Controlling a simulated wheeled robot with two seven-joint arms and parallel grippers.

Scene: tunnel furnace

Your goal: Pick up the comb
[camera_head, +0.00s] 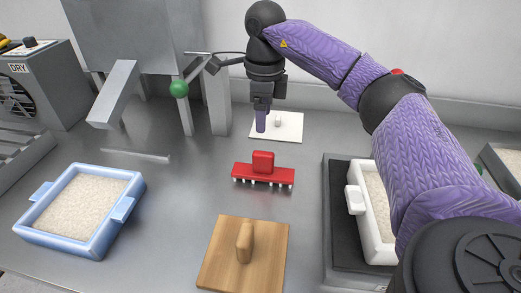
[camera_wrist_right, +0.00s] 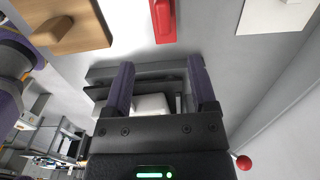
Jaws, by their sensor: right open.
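The red comb (camera_head: 263,175) lies on the grey metal table near its middle. It has an upright block handle and a row of pale teeth along its front edge. My right gripper (camera_head: 262,122) is open and empty, hanging fingers down behind the comb, apart from it. In the right wrist view, part of the comb (camera_wrist_right: 163,18) shows at the top edge, beyond the two purple fingers (camera_wrist_right: 160,82). My left gripper is not in view.
A blue tray (camera_head: 31,236) of pale grains stands at left, a wooden board (camera_head: 215,265) with a handle in front. A white knobbed plate (camera_head: 294,133) lies beside my gripper. A white tray (camera_head: 358,178) is at right; machine and green ball (camera_head: 179,88) are behind.

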